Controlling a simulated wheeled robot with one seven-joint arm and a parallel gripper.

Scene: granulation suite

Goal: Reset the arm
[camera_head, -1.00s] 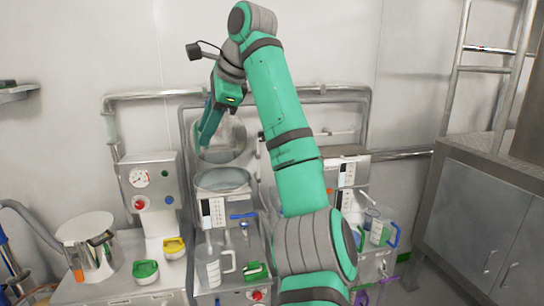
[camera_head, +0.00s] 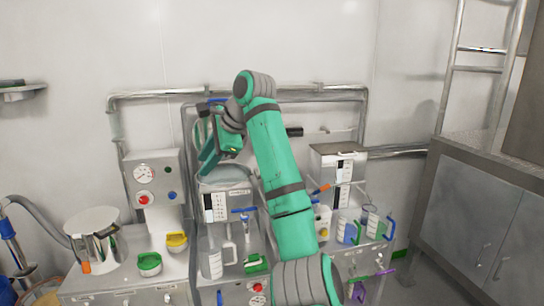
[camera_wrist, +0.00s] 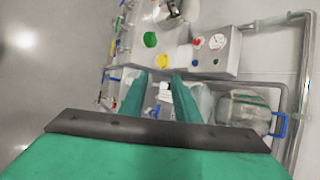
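My gripper (camera_head: 210,160) is at the end of my green and grey arm, which rises from the bottom middle of the head view and bends over to the left at the top. The gripper hangs pointing down and left over the middle machine (camera_head: 226,206). In the wrist view two green fingers of my gripper (camera_wrist: 158,82) stand apart. No object shows between them; only the machines and bench behind appear in the gap. In the head view the fingers overlap, so the gap is hidden there.
A gauge panel with a red button (camera_head: 154,180) stands left of my gripper. A steel pot (camera_head: 95,238), a green-lidded item (camera_head: 148,264) and a yellow-lidded item (camera_head: 176,242) are on the bench. Jugs (camera_head: 372,224) stand at right, beside a cabinet (camera_head: 470,215). Pipes run along the wall.

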